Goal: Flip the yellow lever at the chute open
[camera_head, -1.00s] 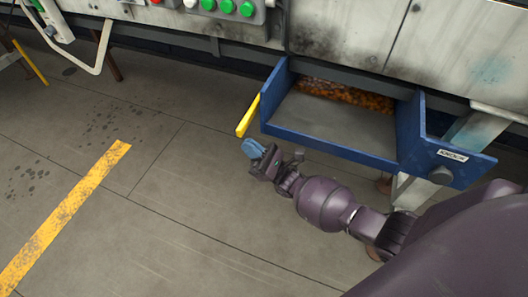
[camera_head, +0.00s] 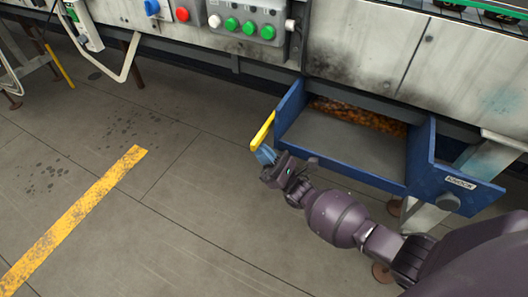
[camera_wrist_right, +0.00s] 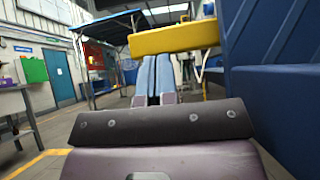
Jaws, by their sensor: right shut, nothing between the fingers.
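The yellow lever (camera_head: 263,129) sticks out from the left side of the blue chute (camera_head: 352,176), slanting down towards its lower end. My right gripper (camera_head: 265,156) is shut and empty, with its blue fingertips just below the lever's lower end. In the right wrist view the lever (camera_wrist_right: 175,39) is a yellow bar across the top, and the shut blue fingers (camera_wrist_right: 153,72) reach up to its lower edge. I cannot tell whether they touch it. My left gripper is not in view.
The chute's blue wall (camera_wrist_right: 275,95) stands close on the right in the wrist view. A panel with green buttons (camera_head: 247,27) is on the machine above. A yellow floor stripe (camera_head: 75,218) lies left on open floor.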

